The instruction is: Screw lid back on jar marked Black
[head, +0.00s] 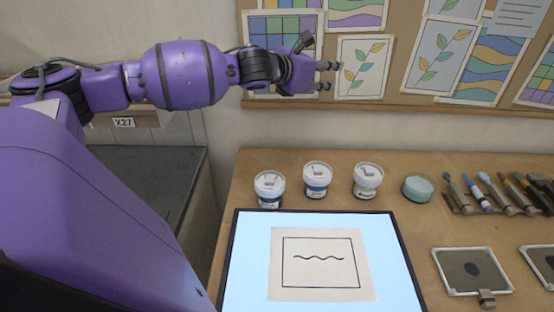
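Three small jars stand in a row behind the light panel: a left jar (269,190) with dark contents, a middle jar (317,180) with a blue band, and a right jar (367,181) that looks mostly white with dark marking. Their labels are too small to read surely, so I cannot tell which is marked Black. Each top looks pale or clear with a small grey patch; I cannot tell whether these are lids. My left gripper (326,76) is raised in front of the pinboard, well above the jars, its two fingers apart and empty. My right gripper is not in view.
A lit panel (236,285) with a line drawing lies at the front. A round pale-teal pot (418,187) stands right of the jars. Brushes and tools (490,192) and a framed dark plate (450,270) lie at the right. A pinboard (410,104) hangs behind.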

